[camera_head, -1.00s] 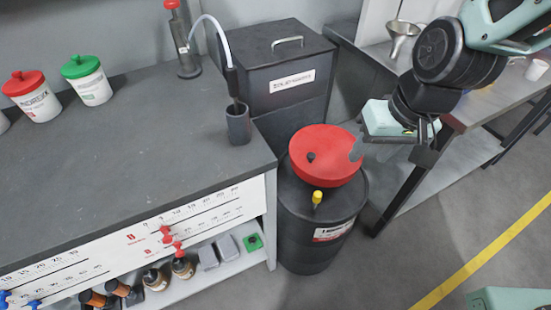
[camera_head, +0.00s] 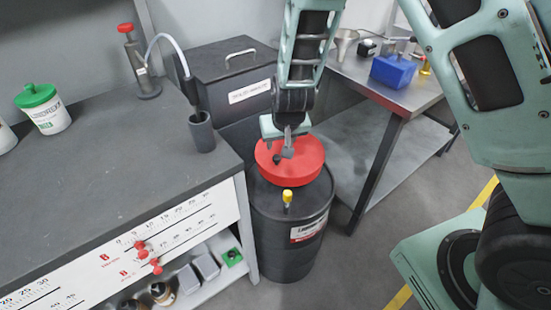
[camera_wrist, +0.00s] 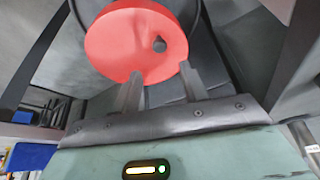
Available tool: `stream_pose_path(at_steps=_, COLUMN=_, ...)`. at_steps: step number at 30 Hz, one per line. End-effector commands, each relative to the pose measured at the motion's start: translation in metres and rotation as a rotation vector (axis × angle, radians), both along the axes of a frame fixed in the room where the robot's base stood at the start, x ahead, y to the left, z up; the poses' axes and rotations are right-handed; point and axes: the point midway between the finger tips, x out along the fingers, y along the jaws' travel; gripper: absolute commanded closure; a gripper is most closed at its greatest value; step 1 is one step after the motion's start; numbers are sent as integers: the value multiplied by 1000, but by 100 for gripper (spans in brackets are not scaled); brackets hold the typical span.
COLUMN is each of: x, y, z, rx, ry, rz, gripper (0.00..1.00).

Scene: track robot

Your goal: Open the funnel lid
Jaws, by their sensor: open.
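The red round funnel lid (camera_head: 305,160) lies shut on top of a black drum (camera_head: 268,222), with a small dark knob (camera_head: 277,160) on it. In the wrist view the red lid (camera_wrist: 128,45) fills the upper middle and its dark knob (camera_wrist: 159,45) is on the right half. My gripper (camera_head: 287,150) is over the far part of the lid in the head view. In the wrist view its two fingers (camera_wrist: 160,82) are apart and empty, with their tips at the lid's near edge. I cannot tell whether they touch the lid.
A yellow-capped fitting (camera_head: 287,197) stands on the drum's front. A grey bench (camera_head: 110,160) is on the left, with a dark lidded bin (camera_head: 232,75) behind. A metal table (camera_head: 415,95) with a blue box (camera_head: 393,71) is at right.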

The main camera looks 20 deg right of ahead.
Motion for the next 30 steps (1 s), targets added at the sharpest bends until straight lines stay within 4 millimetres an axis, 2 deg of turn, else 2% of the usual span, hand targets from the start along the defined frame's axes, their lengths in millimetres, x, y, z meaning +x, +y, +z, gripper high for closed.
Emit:
stream_pose_path(at_steps=1, x=3, y=-1, z=-13, rx=0, ry=4, rz=-2, gripper=56)
stream_pose_path(at_steps=6, x=17, y=-2, z=-45, rx=1, ry=4, rz=-1, gripper=56)
stream_pose_path(at_steps=15, x=35, y=-3, z=-86, rx=1, ry=2, rz=0, gripper=56)
stream_pose_path(at_steps=21, x=38, y=-3, z=-94, rx=1, ry=2, rz=0, gripper=56)
stream_pose_path(at_steps=28, x=39, y=-3, z=-94, rx=1, ry=1, rz=1, gripper=56)
stream_pose_path(at_steps=29, x=39, y=-3, z=-94, rx=1, ry=1, rz=1, gripper=59)
stream_pose_path(at_steps=30, x=39, y=-3, z=-94, rx=1, ry=1, rz=1, gripper=70)
